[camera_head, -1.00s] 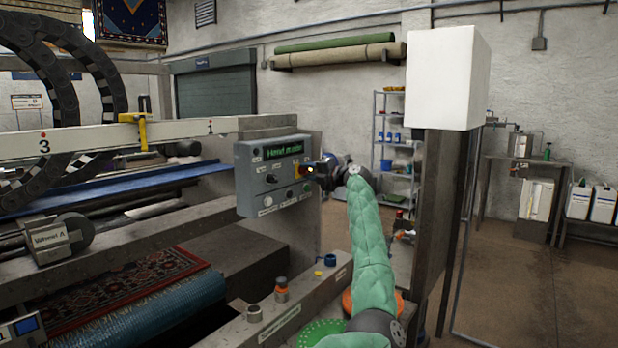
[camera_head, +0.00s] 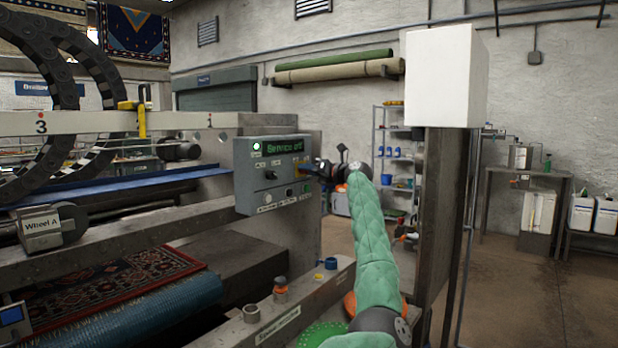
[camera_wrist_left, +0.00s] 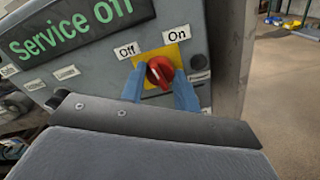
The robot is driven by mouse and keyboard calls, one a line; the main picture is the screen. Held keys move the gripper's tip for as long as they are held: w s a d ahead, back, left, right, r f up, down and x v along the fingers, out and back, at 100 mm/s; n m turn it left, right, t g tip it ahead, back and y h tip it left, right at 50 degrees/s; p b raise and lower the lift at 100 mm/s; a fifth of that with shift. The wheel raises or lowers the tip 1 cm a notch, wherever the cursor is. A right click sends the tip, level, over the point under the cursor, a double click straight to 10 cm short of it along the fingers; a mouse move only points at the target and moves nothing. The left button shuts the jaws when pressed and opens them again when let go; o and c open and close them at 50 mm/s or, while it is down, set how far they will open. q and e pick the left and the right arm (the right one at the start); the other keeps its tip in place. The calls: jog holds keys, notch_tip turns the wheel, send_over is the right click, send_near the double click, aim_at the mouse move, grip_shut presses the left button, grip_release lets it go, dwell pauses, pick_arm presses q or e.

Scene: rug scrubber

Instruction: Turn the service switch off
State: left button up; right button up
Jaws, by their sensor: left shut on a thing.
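The service switch (camera_wrist_left: 160,72) is a red rotary knob on a yellow plate, between labels reading "Off" and "On". It points up toward the left, at "Off". It sits on the grey control panel (camera_head: 248,189), whose green display (camera_wrist_left: 75,30) reads "Service off". My left gripper (camera_wrist_left: 160,88) is at the panel's right side, its blue fingers shut on the red knob. In the head view the left gripper (camera_head: 312,169) and wrist hide most of the switch. My right gripper is in neither view.
A white box (camera_head: 445,77) on a post stands just right of my arm. Below the panel, a ledge carries an orange-capped bottle (camera_head: 281,290) and a blue ring (camera_head: 331,263). A rug (camera_head: 110,285) lies in the machine at left.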

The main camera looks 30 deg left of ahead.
pick_arm(q)
jog(key=shift+f+n+b, duration=0.2)
jog(key=shift+n+b, duration=1.85)
jog(key=shift+n, duration=0.95)
jog(key=o, duration=1)
jog(key=shift+r, duration=0.1)
jog(key=shift+s+d, duration=0.15)
jog(key=shift+d, duration=1.85)
jog(key=shift+s+d, duration=0.1)
jog(key=shift+d, duration=1.85)
